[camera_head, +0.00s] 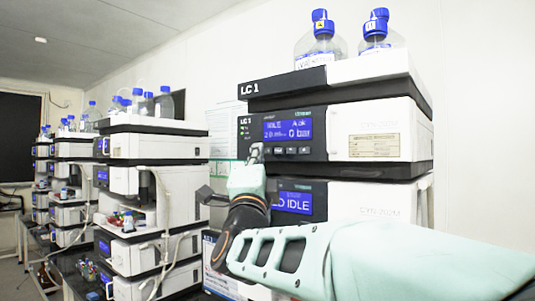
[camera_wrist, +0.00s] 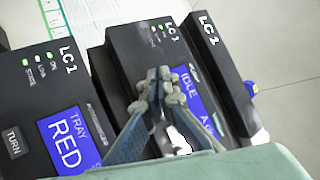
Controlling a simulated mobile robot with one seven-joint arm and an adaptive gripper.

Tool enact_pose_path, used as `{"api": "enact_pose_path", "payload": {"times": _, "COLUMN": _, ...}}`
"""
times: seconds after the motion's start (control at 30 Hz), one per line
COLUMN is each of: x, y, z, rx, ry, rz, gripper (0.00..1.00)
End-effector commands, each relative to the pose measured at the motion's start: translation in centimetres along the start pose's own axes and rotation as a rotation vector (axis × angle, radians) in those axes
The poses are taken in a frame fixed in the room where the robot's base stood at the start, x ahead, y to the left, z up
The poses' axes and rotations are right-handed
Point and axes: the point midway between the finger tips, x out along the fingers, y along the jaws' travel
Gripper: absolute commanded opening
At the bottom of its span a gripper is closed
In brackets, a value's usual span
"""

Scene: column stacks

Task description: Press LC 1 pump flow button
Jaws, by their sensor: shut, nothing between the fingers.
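The LC 1 stack stands at the right in the head view, with its "LC 1" top label (camera_head: 250,89). A row of small buttons (camera_head: 291,150) sits below the display. My gripper (camera_head: 256,150) is shut and empty, with its tips at the left end of this row. In the wrist view my gripper (camera_wrist: 158,76) covers part of the pump panel. I cannot tell whether the tips touch it, and button labels are unreadable.
Below the pump is another module with a blue display (camera_head: 293,202); its TURN button (camera_wrist: 14,143) shows in the wrist view. Blue-capped bottles (camera_head: 321,40) stand on top. Other instrument stacks (camera_head: 155,146) line the left side, with a gap between.

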Motion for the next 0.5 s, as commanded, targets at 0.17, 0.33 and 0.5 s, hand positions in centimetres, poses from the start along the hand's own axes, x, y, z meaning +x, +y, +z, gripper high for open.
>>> {"api": "enact_pose_path", "payload": {"times": 0.17, "x": 0.26, "y": 0.43, "z": -0.26, "rx": -0.001, "ry": 0.000, "rz": 0.001, "gripper": 0.00}}
{"api": "enact_pose_path", "payload": {"times": 0.33, "x": 0.34, "y": 0.32, "z": -0.27, "rx": -0.001, "ry": 0.000, "rz": 0.001, "gripper": 0.00}}
{"api": "enact_pose_path", "payload": {"times": 0.5, "x": 0.33, "y": 0.33, "z": -0.26, "rx": -0.001, "ry": 0.000, "rz": 0.001, "gripper": 0.00}}
